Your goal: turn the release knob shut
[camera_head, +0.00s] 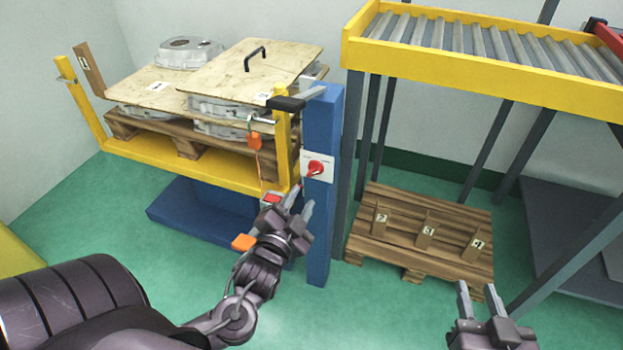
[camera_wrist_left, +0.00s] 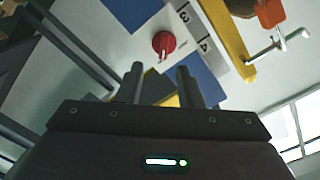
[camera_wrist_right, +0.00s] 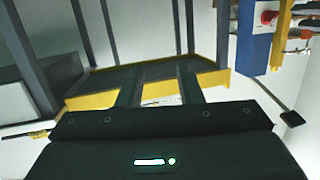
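The release knob (camera_head: 315,168) is a red round knob on a white plate (camera_head: 325,178), fixed to a blue post (camera_head: 322,120). In the left wrist view the knob (camera_wrist_left: 164,43) lies ahead of the fingertips, with a thin light mark at its lower edge. My left gripper (camera_head: 302,204) is open and empty, just below and left of the knob, apart from it. My right gripper (camera_head: 476,294) is open and empty at the lower right, well away from the knob. In the right wrist view the knob (camera_wrist_right: 268,17) shows small at the upper right.
A yellow frame (camera_head: 180,170) left of the post bears a pallet with castings (camera_head: 185,52) and boards. An orange tag (camera_head: 254,141) hangs there. A black-ended lever (camera_head: 287,103) juts from the post top. A roller conveyor (camera_head: 480,55) stands right, above a wooden pallet (camera_head: 425,235).

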